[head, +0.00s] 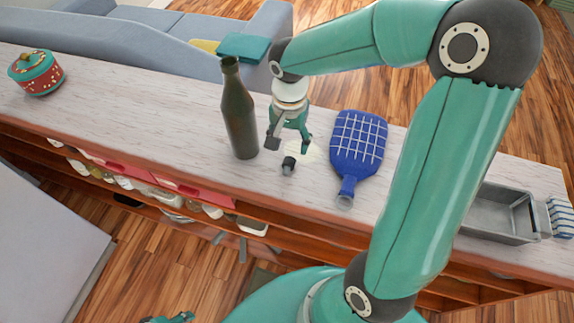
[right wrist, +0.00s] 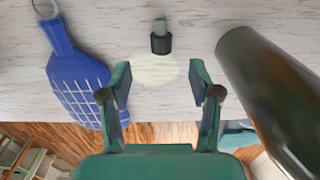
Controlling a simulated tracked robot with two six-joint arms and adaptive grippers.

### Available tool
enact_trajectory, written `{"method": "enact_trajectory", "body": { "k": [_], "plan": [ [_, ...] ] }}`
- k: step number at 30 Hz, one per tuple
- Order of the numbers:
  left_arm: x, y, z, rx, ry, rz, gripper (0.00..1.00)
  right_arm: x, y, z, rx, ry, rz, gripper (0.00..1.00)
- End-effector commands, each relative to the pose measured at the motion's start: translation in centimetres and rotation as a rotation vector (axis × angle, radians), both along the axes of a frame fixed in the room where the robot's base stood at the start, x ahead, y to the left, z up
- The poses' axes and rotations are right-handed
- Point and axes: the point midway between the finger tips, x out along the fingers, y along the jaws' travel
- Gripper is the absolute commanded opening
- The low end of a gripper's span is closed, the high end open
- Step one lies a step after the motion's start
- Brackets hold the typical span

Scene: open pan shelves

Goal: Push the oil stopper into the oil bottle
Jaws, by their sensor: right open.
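The oil bottle (head: 238,112), dark green-brown glass, stands upright on the counter with its mouth uncovered. It also shows at the right of the right wrist view (right wrist: 268,95). The oil stopper (head: 289,164), a small black piece with a grey end, is on the counter right of the bottle's base; it shows too in the right wrist view (right wrist: 161,42). My right gripper (head: 289,144) is open and empty just behind the stopper, pointing down, with the stopper beyond its fingertips. A small teal part at the bottom edge looks like my left gripper (head: 170,318), mostly cut off.
A pale round patch (right wrist: 155,70) marks the counter by the stopper. A metal tin (head: 500,213) is at the right, a red-and-teal pot (head: 36,73) far left. The counter (head: 150,105) left of the bottle is clear.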

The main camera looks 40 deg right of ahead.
Motion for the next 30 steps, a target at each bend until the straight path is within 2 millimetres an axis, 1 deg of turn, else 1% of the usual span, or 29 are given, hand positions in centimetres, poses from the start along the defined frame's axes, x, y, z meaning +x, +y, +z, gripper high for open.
{"method": "enact_trajectory", "body": {
  "k": [1, 3, 6, 13, 21, 24, 30],
  "plan": [
    [0.0, 0.0, -0.2, 0.000, 0.000, 0.000, 0.40, -0.2, -0.1, -1.2, 0.001, 0.004, -0.002, 0.63],
    [0.0, 0.0, -0.2, 0.000, 0.000, 0.000, 0.40, -0.2, -0.1, -2.3, 0.001, 0.004, -0.003, 0.63],
    [0.0, 0.0, -0.3, 0.000, 0.000, 0.000, 0.40, -0.2, -0.1, -3.3, 0.000, 0.001, -0.005, 0.63],
    [0.0, 0.0, -0.2, 0.000, 0.000, 0.000, 0.40, -0.2, -0.1, -4.6, 0.001, 0.002, -0.004, 0.63],
    [0.0, 0.0, -0.2, 0.000, 0.000, 0.000, 0.40, -0.3, 0.2, -8.4, 0.001, 0.003, -0.005, 0.63],
    [0.0, 0.0, -0.2, 0.000, 0.000, 0.000, 0.40, -0.3, 0.2, -8.9, 0.002, 0.001, -0.006, 0.63],
    [0.0, 0.0, -0.2, 0.000, 0.000, 0.000, 0.40, -0.3, 0.2, -9.0, 0.002, -0.001, -0.006, 0.63]
  ]
}}
